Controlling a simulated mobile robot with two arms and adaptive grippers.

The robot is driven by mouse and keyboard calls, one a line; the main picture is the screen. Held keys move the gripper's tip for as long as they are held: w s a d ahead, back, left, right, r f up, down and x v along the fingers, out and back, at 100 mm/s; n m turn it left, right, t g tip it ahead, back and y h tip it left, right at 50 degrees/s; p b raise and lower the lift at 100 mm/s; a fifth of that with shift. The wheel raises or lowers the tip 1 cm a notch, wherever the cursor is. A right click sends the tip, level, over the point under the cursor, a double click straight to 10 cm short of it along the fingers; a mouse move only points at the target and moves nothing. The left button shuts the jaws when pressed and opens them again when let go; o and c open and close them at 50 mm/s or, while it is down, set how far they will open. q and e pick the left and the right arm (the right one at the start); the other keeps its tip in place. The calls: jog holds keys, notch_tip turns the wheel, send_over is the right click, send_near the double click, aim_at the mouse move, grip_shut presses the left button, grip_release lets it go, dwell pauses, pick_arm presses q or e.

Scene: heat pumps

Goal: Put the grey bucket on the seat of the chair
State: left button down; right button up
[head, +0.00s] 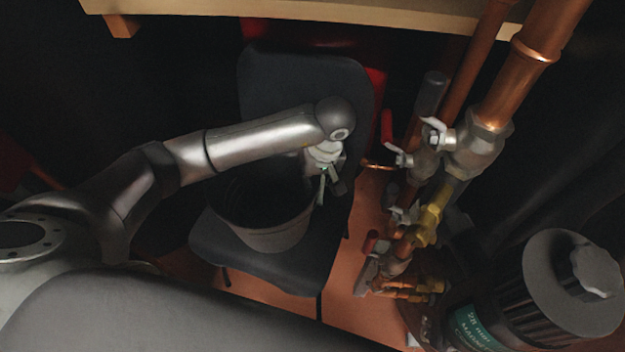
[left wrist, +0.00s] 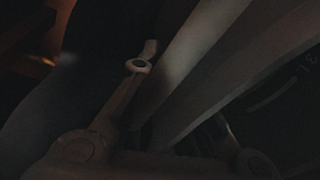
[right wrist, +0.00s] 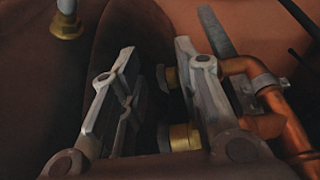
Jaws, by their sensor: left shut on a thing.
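The grey bucket (head: 270,236) is upright in the head view, over the seat (head: 290,275) of the dark grey chair (head: 290,85). Its base overlaps the seat in the picture; I cannot tell whether it touches. My left gripper (head: 328,188) is shut on the bucket's right rim. In the dark left wrist view, the bucket wall (left wrist: 205,55) runs diagonally beside a finger. My arm hides part of the bucket's far rim. My right gripper (right wrist: 155,75) shows only in the right wrist view, with its fingers apart and nothing held between them.
Copper pipes (head: 535,50) with valves (head: 470,150) stand close to the right of the chair. A grey cylindrical unit (head: 545,290) is at the lower right. A wooden board (head: 330,12) crosses the top. Copper pipe (right wrist: 285,120) is near my right gripper.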

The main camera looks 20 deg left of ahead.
pick_arm(q)
jog(key=shift+f, duration=0.1)
dwell(0.4)
jog(key=c, duration=1.5)
grip_release()
notch_tip(320, 180, up, 12)
jog(key=d, duration=0.2)
